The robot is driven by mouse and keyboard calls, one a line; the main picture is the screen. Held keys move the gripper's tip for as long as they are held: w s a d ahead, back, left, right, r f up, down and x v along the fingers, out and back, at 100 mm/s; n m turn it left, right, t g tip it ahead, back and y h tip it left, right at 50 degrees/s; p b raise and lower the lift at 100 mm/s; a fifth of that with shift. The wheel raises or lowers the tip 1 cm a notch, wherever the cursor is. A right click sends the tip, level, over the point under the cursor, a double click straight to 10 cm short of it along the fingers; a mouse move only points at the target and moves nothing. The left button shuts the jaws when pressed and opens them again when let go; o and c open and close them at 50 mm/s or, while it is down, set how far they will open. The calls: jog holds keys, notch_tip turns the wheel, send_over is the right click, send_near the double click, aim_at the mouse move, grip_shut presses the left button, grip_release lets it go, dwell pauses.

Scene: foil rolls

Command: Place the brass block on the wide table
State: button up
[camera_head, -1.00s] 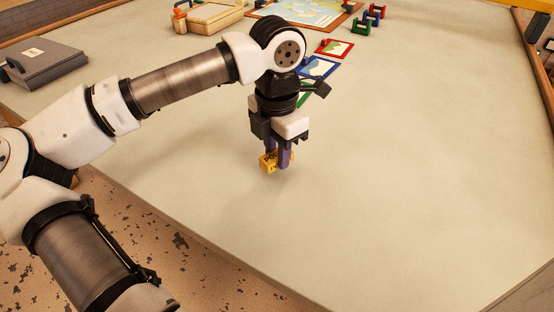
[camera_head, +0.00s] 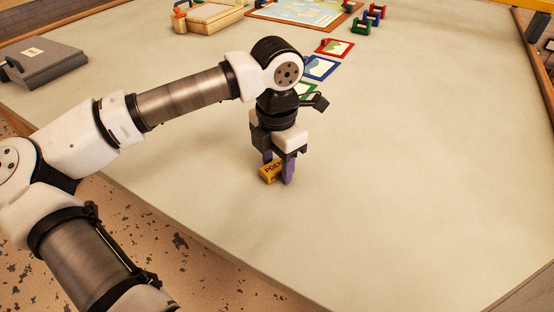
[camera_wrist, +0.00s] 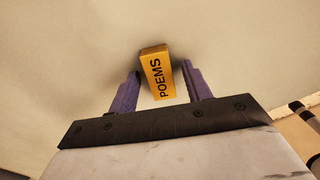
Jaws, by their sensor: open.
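The brass block (camera_head: 269,173) is yellow with dark lettering and rests on the wide table (camera_head: 400,200), near its front edge. In the head view a finger covers part of the block.
Framed cards in red (camera_head: 335,48), blue (camera_head: 319,68) and green lie behind my gripper. A large framed map (camera_head: 305,10), a wooden box (camera_head: 208,17) and a grey case (camera_head: 45,64) stand farther back. The table's right and front are clear.

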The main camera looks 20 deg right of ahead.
aim_at(277, 165)
jog(key=shift+r, duration=0.15)
notch_tip(277, 165, up, 12)
jog(key=shift+p, duration=0.4)
